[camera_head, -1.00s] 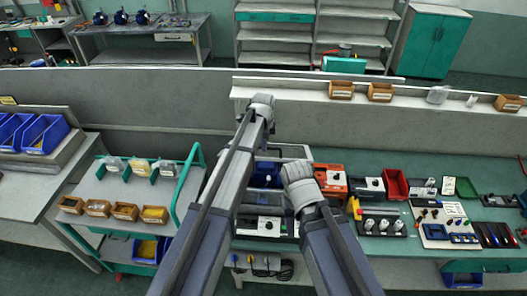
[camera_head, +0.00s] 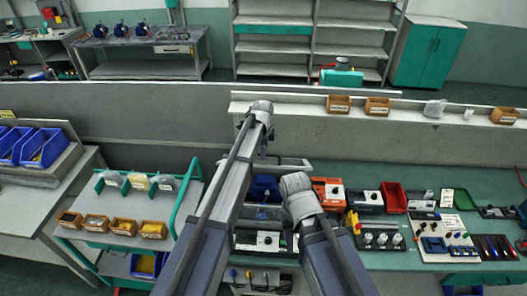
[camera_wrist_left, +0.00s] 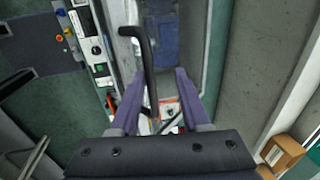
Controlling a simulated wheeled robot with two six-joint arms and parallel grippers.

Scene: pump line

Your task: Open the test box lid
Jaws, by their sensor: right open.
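The test box (camera_head: 258,241) stands on the bench mid-picture, largely hidden behind my arms in the head view. A pale bar (camera_head: 290,164), apparently the lid's edge, shows above the blue bin there. In the left wrist view, a bent black handle (camera_wrist_left: 149,62) runs down between the fingers of my left gripper (camera_wrist_left: 158,92). The fingers are spread, with visible space around the handle; I cannot tell whether one touches it. The left gripper is hidden in the head view. My right arm ends beside the box, and its fingers do not show.
Right of the box are an orange unit (camera_head: 328,192), a red bin (camera_head: 393,197) and a tray of small parts (camera_head: 443,238). A green-railed rack (camera_head: 128,205) stands at the left. A low wall ledge (camera_head: 440,119) with small boxes lies behind.

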